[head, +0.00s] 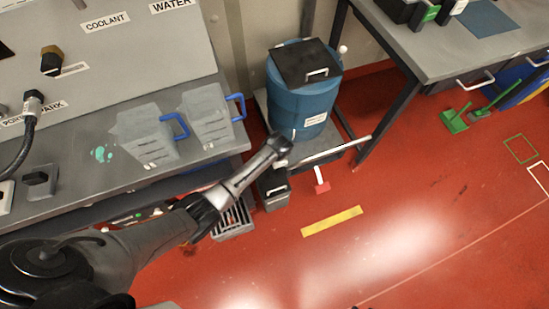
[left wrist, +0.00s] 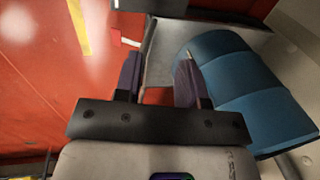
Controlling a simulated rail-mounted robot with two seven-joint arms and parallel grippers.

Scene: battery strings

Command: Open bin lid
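A blue drum-shaped bin (head: 297,105) stands on a low grey platform against the wall. Its dark lid flap (head: 305,62), with a white handle (head: 317,72), lies flat over the top, shut. The blue bin also shows in the left wrist view (left wrist: 245,85), to the right of the fingers; its lid is not clear there. My left gripper (head: 284,145) is in front of the bin's lower side, below the lid. In the left wrist view my left gripper (left wrist: 158,78) has its fingers apart with nothing held between them. My right gripper is not in view.
A white bar (head: 335,150) runs along the platform's front edge, close to my left gripper. A small grey box (head: 274,190) is below it. A bench (head: 70,185) with grey jugs is at left; a table (head: 460,45) is at right. The red floor in front is mostly clear.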

